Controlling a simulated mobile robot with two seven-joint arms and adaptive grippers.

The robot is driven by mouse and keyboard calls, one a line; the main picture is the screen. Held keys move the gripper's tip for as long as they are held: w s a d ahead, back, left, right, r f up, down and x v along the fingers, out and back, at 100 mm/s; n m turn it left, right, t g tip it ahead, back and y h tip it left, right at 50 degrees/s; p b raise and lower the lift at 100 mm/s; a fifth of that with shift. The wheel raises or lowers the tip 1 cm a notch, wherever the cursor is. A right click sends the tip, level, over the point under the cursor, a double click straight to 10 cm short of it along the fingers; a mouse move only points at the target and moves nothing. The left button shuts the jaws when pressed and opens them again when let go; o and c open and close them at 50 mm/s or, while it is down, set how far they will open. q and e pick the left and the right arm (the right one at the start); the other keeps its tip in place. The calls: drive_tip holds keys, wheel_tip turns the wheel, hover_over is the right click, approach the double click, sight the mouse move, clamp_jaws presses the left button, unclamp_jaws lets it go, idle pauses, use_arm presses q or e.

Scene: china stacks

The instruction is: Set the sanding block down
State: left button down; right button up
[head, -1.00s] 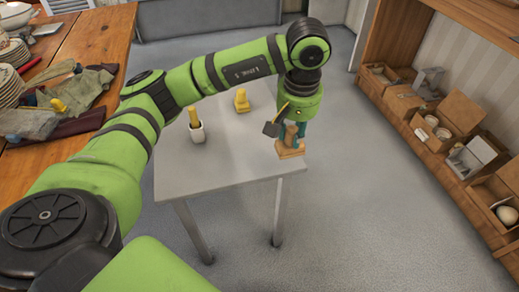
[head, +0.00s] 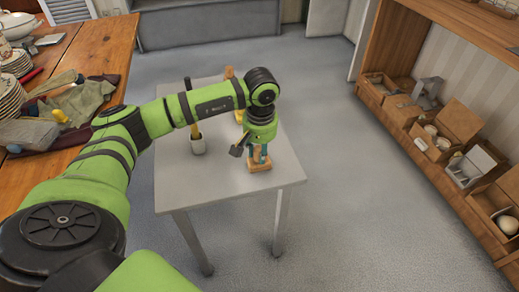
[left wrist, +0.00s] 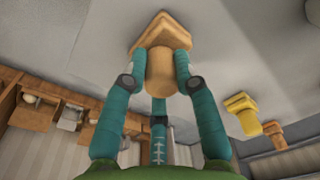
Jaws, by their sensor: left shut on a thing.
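The sanding block is a tan wooden block (head: 260,166) with a rounded knob. It is at the right part of the small grey table (head: 225,190), inside the edge. My left gripper (head: 262,151), with teal fingers, is shut around its knob from above. In the left wrist view the fingers (left wrist: 160,68) close around the knob and the flat base (left wrist: 165,26) lies beyond, towards the table. I cannot tell whether the base touches the table top. My right gripper is not in view.
A yellow piece (head: 239,117) is behind, partly hidden by my arm. A wooden table (head: 105,45) with plates and cloths is left; a shelf with boxes (head: 455,120) is right. The table's front is clear.

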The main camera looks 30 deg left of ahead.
use_arm(q)
drive_tip(key=shift+f, duration=0.1)
drive_tip(key=c, duration=1)
unclamp_jaws()
drive_tip(key=shift+o, duration=0.2)
wheel_tip(320, 180, up, 12)
drive_tip(key=shift+s+d+r, duration=0.2)
drive_tip(key=shift+s+d, duration=0.15)
drive_tip(key=shift+d, duration=0.05)
